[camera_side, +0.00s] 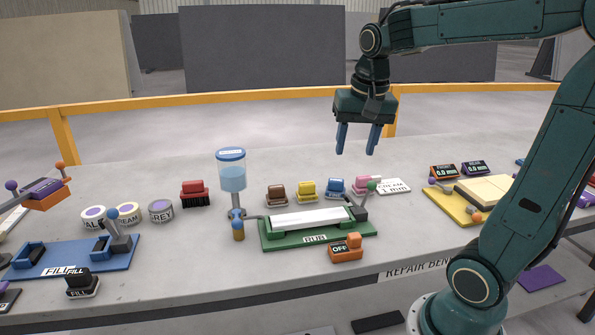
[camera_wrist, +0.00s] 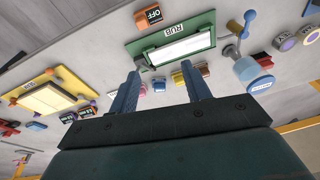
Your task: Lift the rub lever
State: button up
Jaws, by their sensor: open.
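The green RUB station (camera_side: 318,237) sits mid-bench with a white strip along its top. It also shows in the wrist view (camera_wrist: 202,45). The rub lever (camera_side: 371,187), a green-knobbed stick, rises from a dark block at the station's right end. In the wrist view I cannot make the lever out clearly near the left finger. My gripper (camera_side: 356,152) hangs above and behind the station, pointing down, open and empty, apart from the lever. In the wrist view its two blue fingers (camera_wrist: 160,70) stand spread just below the station's edge.
An orange OFF switch (camera_side: 346,249) stands in front of the station. A blue-topped liquid dispenser (camera_side: 232,178) stands at its left. A yellow station (camera_side: 462,206) lies right.

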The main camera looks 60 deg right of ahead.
jog(key=shift+s+a+n+t, duration=0.15)
jog(key=shift+s+a+n, duration=0.2)
jog(key=shift+a, duration=0.2)
jog(key=shift+s+a+n+t, duration=0.2)
jog(key=shift+s+a+n, duration=0.1)
jog(key=shift+a+n, duration=0.25)
jog(key=shift+s+a+n+t, duration=0.15)
jog(key=shift+s+a+n, duration=0.15)
jog(key=shift+a, duration=0.3)
jog(key=shift+c, duration=0.5)
jog(key=c, duration=0.3)
jog(key=shift+w+d, duration=0.1)
jog(key=shift+d, duration=0.1)
jog(key=c, duration=0.4)
jog(key=shift+w+d+m, duration=0.2)
jog(key=shift+d+m, duration=0.1)
jog(key=shift+d, duration=0.05)
grip_shut()
jog(key=d+f+m, duration=0.3)
jog(key=d+m, duration=0.1)
jog(key=d, duration=0.5)
jog(key=d+f+m+g, duration=0.1)
jog(key=d+f+m, duration=0.2)
jog(key=d, duration=0.6)
jog(key=d+f+m, duration=0.3)
jog(key=d+m, duration=0.3)
jog(key=d, duration=0.3)
jog(key=shift+f+g, duration=0.25)
jog(key=shift+g, duration=0.15)
